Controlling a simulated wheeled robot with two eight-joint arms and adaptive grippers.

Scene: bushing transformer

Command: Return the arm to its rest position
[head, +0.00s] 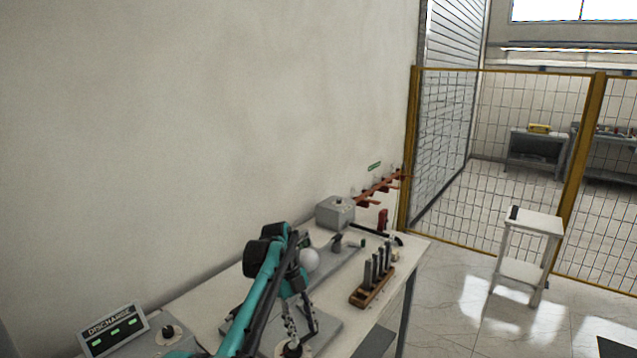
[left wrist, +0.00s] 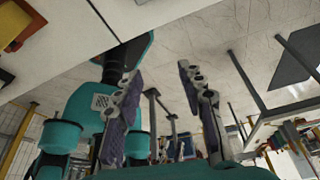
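My left arm, teal and black, comes in from the lower left over the workbench (head: 420,250) in the head view. Its left gripper (head: 300,322) points down above a grey plate near the bench's front edge, with its fingers apart. In the left wrist view the two fingers of the left gripper (left wrist: 160,78) stand well apart with nothing between them. A small round dark-and-light part (head: 292,349) is just below the fingers; I cannot tell whether they touch it. My right gripper is not in view.
A wooden rack with several dark posts (head: 371,290) stands right of the gripper. A grey box (head: 335,212) and a red rail (head: 380,188) are farther back. A DISCHARGE panel (head: 114,329) is at lower left. A white stand (head: 538,222) and yellow-framed fence (head: 500,72) are right.

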